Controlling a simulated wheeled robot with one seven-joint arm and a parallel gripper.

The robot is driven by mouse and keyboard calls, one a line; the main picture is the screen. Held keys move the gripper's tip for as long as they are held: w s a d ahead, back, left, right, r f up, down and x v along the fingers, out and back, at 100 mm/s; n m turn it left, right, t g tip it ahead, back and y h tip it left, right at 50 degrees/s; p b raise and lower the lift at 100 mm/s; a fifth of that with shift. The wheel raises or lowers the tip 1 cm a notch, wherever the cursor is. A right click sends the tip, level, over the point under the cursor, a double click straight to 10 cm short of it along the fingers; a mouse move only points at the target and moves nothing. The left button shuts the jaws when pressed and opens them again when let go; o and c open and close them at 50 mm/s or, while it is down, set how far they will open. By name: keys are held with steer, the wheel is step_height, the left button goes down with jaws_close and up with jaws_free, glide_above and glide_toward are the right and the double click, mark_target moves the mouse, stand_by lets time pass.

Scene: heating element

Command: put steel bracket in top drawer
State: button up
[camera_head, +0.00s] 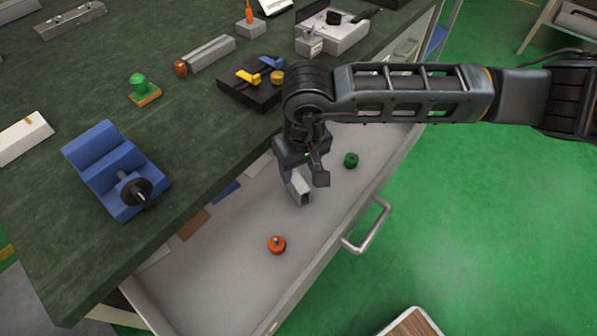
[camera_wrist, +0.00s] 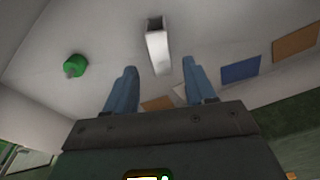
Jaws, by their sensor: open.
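The steel bracket (camera_head: 301,188) is a short pale metal channel in the open top drawer (camera_head: 215,275). In the wrist view the bracket (camera_wrist: 158,48) lies ahead of and between my two blue fingers, with clear space on both sides of it. My gripper (camera_head: 302,180) is over the drawer, pointing down, with its fingers apart. The fingers of my gripper (camera_wrist: 158,78) do not touch the bracket in the wrist view. In the head view the gripper hides part of the bracket.
An orange knob (camera_head: 276,244) and a green knob (camera_head: 351,160) lie in the drawer. The drawer handle (camera_head: 368,228) sticks out at the front. A dark green worktop (camera_head: 130,180) with a blue block (camera_head: 112,170) and several tools overhangs the drawer's back.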

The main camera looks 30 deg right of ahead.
mark_target(301, 187)
step_height(301, 187, up, 9)
steer(key=s, duration=0.1)
steer(key=shift+f, duration=0.2)
steer(key=shift+a, duration=0.15)
